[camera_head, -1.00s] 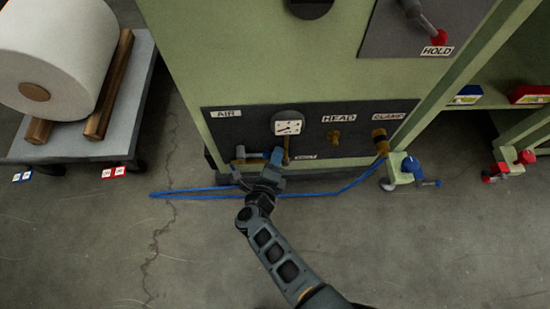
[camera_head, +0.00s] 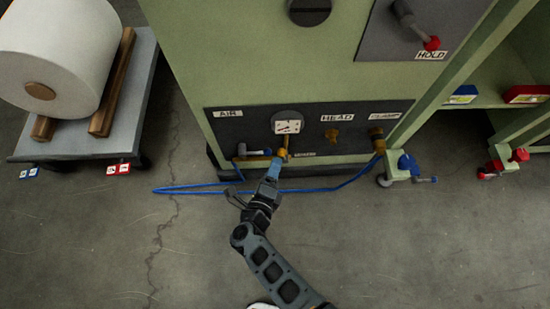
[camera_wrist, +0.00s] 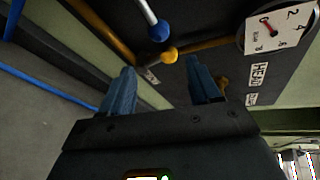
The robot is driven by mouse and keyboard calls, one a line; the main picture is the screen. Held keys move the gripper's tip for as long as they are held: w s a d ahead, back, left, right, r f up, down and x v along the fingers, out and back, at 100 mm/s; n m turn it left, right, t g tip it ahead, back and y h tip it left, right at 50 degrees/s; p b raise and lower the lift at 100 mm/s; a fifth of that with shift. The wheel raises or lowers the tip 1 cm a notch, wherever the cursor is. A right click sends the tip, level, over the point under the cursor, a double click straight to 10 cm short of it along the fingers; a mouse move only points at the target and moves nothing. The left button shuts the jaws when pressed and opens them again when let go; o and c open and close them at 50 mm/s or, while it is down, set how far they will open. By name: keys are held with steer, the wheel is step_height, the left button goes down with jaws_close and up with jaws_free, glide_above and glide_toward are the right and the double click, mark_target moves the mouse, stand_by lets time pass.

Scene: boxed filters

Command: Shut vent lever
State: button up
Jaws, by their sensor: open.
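The dark lower panel carries a gauge (camera_head: 287,126) with a brass pipe below it. A small yellow knob (camera_head: 282,153), seemingly the vent lever's end, sits under the gauge beside a small label. In the wrist view, the yellow knob (camera_wrist: 168,55) shows ahead, close to the gap between my fingertips; contact cannot be told. My gripper (camera_head: 276,166) is open just below the knob, in front of the panel. Its two blue fingers (camera_wrist: 160,66) are apart, with nothing visible held. The rest of the vent lever is hard to make out.
A grey lever with a blue knob (camera_wrist: 160,31) is close by, under the AIR label (camera_head: 228,114). A blue hose (camera_head: 330,188) runs along the floor. The HEAD valve (camera_head: 332,134) and clamp fitting (camera_head: 377,134) are to the right. A roll cart (camera_head: 75,145) stands left.

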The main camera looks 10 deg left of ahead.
steer(key=shift+v, duration=1)
steer(key=shift+c, duration=0.3)
